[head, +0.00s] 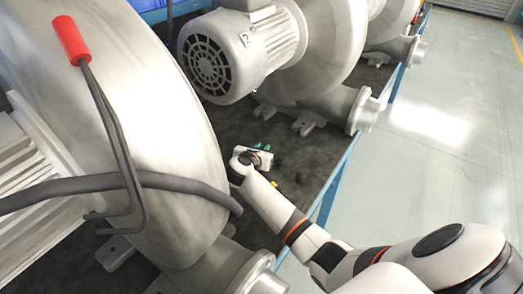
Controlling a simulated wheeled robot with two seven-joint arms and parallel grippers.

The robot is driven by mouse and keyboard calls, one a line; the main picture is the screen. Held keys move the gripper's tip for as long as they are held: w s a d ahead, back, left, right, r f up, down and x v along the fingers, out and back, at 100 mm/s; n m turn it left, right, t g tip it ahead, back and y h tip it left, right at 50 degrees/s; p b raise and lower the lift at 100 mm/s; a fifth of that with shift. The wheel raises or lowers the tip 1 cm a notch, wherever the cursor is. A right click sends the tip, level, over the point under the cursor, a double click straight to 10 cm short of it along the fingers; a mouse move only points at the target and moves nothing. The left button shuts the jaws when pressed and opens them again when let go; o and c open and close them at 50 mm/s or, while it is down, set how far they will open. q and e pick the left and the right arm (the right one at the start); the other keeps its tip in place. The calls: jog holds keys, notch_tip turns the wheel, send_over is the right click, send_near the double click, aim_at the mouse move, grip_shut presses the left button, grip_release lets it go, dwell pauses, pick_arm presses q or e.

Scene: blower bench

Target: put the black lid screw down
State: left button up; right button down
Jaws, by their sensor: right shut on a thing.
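My right arm comes in from the lower right and reaches over the dark bench top between two large grey blowers. My right gripper (261,148) is at the far end of the arm, low over the bench, with small teal parts at its tip. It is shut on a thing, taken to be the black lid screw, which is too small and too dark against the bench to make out. My left gripper is not in view.
A large grey blower (165,110) fills the left, with a red-tipped bent rod (72,40) and black hose (60,190) in front. Another blower with a motor (225,60) stands behind the gripper. The bench's blue edge (345,165) runs right; grey floor (450,150) lies beyond.

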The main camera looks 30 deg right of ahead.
jog(key=shift+f, duration=0.15)
jog(key=shift+f, duration=0.1)
jog(key=c, duration=1.3)
grip_release()
jog(key=p+v, duration=0.1)
jog(key=v, duration=0.6)
jog(key=shift+s+a+r, duration=0.15)
jog(key=shift+s+r, duration=0.1)
jog(key=shift+r, duration=0.1)
